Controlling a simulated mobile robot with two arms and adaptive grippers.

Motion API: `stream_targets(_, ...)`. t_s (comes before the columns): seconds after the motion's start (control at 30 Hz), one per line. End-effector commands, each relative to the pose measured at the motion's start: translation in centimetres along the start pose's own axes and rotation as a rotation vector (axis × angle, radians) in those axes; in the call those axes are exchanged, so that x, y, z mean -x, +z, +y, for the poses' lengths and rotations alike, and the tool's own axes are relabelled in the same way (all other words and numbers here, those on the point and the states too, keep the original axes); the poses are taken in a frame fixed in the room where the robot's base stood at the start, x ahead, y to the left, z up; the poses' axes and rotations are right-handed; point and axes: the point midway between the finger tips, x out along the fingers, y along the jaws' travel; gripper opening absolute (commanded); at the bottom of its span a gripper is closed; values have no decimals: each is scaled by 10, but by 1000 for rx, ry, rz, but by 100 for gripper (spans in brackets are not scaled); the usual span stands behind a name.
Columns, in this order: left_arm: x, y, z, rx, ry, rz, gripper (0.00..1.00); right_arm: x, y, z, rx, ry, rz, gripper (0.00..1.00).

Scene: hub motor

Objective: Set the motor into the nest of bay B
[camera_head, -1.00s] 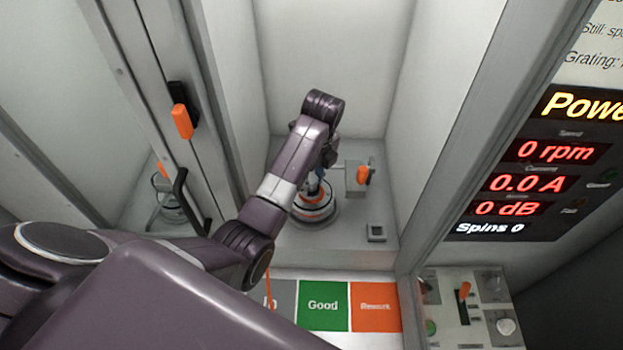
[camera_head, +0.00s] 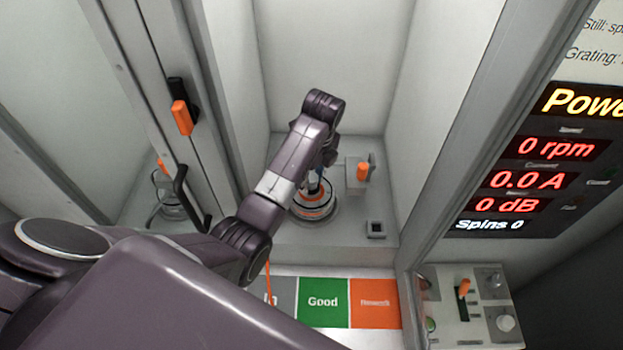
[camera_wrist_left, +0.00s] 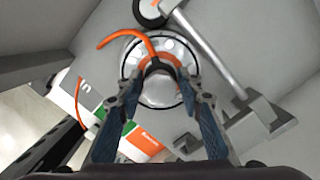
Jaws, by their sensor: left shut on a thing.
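The motor (camera_head: 314,204) is a round silver hub with an orange band. It sits low at the round grey nest (camera_head: 316,222) on the bay floor, and I cannot tell if it is fully seated. No bay letter is readable. My left gripper (camera_wrist_left: 160,82) reaches down from above and is shut on the motor, with a blue finger on each side of its middle. In the left wrist view the motor's silver face (camera_wrist_left: 161,94) shows between the fingers, and an orange cable (camera_wrist_left: 120,37) curls off to the left. My right gripper is out of view.
A clamp with an orange handle (camera_head: 363,172) stands right of the nest. Bay walls rise on both sides. An open door with an orange latch (camera_head: 181,118) is at left. Green "Good" (camera_head: 323,302) and orange (camera_head: 374,303) floor panels lie in front. A display reads 0 rpm (camera_head: 556,148).

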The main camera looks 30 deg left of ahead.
Motion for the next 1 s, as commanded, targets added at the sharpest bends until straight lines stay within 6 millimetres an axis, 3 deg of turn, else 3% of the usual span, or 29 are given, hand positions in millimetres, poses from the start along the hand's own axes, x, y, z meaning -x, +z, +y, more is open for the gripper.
stream_targets(0.97, -7, 0, -2, 1, -6, -2, 0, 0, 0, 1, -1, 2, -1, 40)
stream_targets(1.0, -7, 0, -2, 1, -6, -2, 36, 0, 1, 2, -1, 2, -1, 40)
